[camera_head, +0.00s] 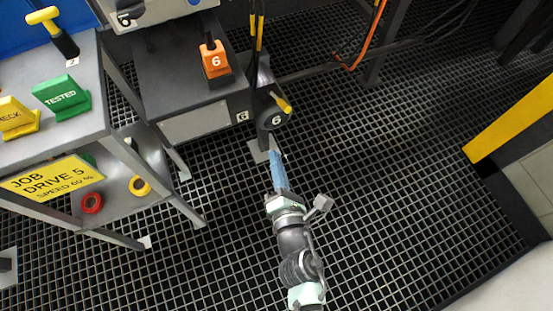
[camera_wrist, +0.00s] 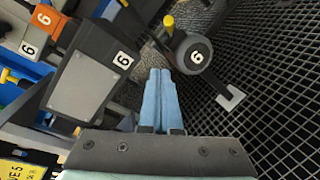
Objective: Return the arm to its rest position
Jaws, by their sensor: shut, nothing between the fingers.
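My gripper (camera_head: 275,158) is at the middle of the head view, over the grid floor. Its blue fingers are together and hold nothing. In the wrist view my gripper (camera_wrist: 159,74) points up the picture, its two fingers side by side and touching. Ahead of the fingertips is a round grey disc marked 6 (camera_head: 275,118) with a yellow handle. The disc also shows in the wrist view (camera_wrist: 194,54), just right of the fingertips. I cannot tell whether the fingers touch its post.
A dark bench (camera_head: 180,85) with an orange block marked 6 (camera_head: 215,60) stands left of the disc. A grey table (camera_head: 60,80) at the left bears a green TESTED block (camera_head: 63,97) and a yellow block (camera_head: 16,117). The grid floor (camera_head: 400,190) at the right is clear.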

